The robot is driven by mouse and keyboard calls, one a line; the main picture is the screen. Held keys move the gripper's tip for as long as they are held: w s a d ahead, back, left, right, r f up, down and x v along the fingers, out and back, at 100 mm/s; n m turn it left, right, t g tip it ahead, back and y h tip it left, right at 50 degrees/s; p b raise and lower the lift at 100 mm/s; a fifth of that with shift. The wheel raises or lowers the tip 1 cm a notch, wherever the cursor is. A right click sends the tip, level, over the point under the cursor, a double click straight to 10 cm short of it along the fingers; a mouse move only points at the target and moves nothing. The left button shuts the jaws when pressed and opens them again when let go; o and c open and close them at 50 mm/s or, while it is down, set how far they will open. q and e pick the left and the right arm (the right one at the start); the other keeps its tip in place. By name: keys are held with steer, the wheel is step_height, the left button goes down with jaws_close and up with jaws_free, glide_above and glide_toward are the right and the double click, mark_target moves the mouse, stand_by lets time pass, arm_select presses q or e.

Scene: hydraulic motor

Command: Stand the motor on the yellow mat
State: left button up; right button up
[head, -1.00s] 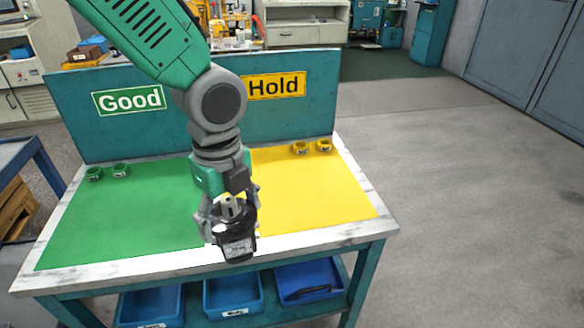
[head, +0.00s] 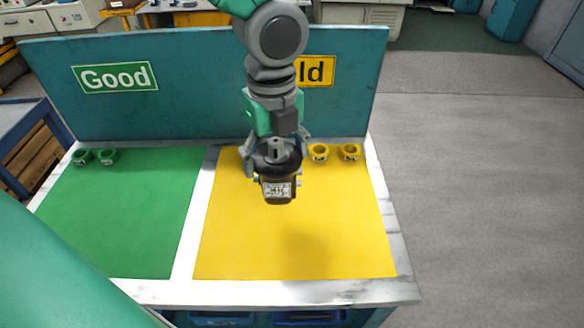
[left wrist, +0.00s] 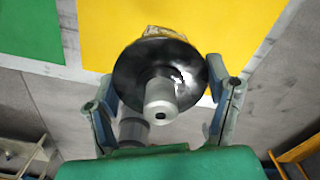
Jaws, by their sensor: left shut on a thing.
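The motor (head: 278,187) is a dark body with a label plate and a round black flange. My left gripper (head: 277,150) is shut on it and holds it in the air over the yellow mat (head: 230,250), with a shadow on the mat below. The left wrist view shows the motor's flange and grey shaft (left wrist: 160,95) between the two fingers (left wrist: 162,92), shaft toward the camera. The yellow mat lies on the right half of the table, under the partly covered Hold sign (head: 320,71). My right gripper is not in view.
A green mat (head: 120,220) lies on the left under the Good sign (head: 118,77). Yellow rings (head: 350,152) stand at the yellow mat's back edge, green rings (head: 107,156) at the green mat's. A teal back panel (head: 190,110) rises behind. The yellow mat's front is clear.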

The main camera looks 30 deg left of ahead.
mark_target(274, 140)
arm_select(q)
step_height(274, 140, down, 4)
steer(key=shift+f+b, duration=0.15)
steer(key=shift+b, duration=0.3)
steer(key=shift+f, duration=0.7)
steer(key=shift+f+b, duration=0.55)
steer(key=shift+f, duration=0.95)
steer(key=o, duration=1.7)
step_height(274, 140, up, 12)
steer(key=p, duration=0.3)
